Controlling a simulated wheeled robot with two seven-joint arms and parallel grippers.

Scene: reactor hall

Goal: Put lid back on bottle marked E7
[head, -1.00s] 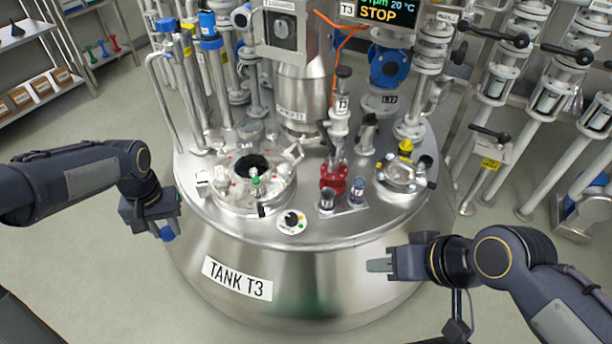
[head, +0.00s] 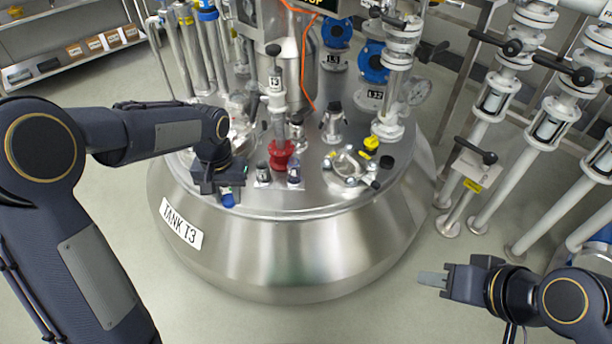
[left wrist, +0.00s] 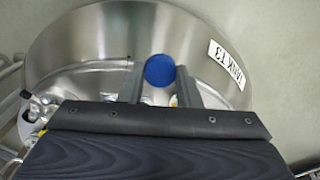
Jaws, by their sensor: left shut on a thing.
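My left gripper (head: 228,190) is shut on a blue lid (head: 229,200), above the front left edge of the tank top. In the left wrist view the round blue lid (left wrist: 159,70) shows between the two fingers. Two small bottles stand on the tank top right of the lid: a left bottle (head: 262,173) and a right bottle (head: 294,176). Their marks are too small to read, so I cannot tell which is E7. The lid is apart from both. My right gripper (head: 432,279) is at the lower right, beside the tank, with no thing seen in it; its finger gap is not clear.
A red valve (head: 281,154) stands just behind the bottles. A clamped port (head: 347,165) and a yellow-capped fitting (head: 371,143) are to their right. My left arm covers the tank's left opening. The front of the tank (head: 290,250) is clear.

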